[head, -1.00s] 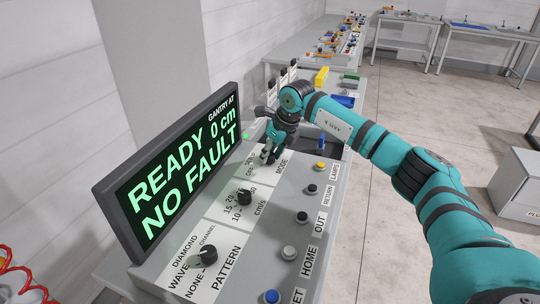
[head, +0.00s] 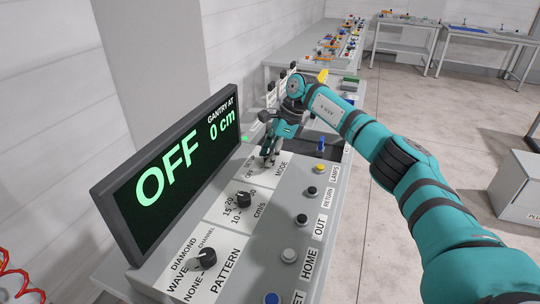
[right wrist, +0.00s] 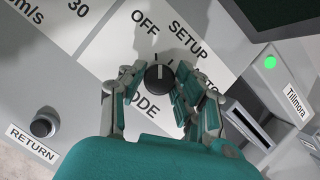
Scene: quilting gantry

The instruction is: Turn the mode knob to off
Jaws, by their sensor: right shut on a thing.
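The mode knob (right wrist: 159,78) is a round black knob with a white pointer line, on a white label plate (right wrist: 104,52) marked OFF, SETUP and MODE; a further word is partly hidden by a finger. The pointer line points up in the right wrist view, towards the OFF side. My right gripper (right wrist: 160,92) has a finger on each side of the knob and is shut on it. In the head view the right gripper (head: 268,158) hides the knob. The display (head: 185,175) reads OFF and GANTRY AT 0 cm. My left gripper is out of view.
On the same panel are the speed knob (head: 243,199), the pattern knob (head: 204,258) and a column of buttons, including a yellow one (head: 320,167) and a black RETURN button (right wrist: 44,125). The display stands along the panel's left edge. Benches stand behind.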

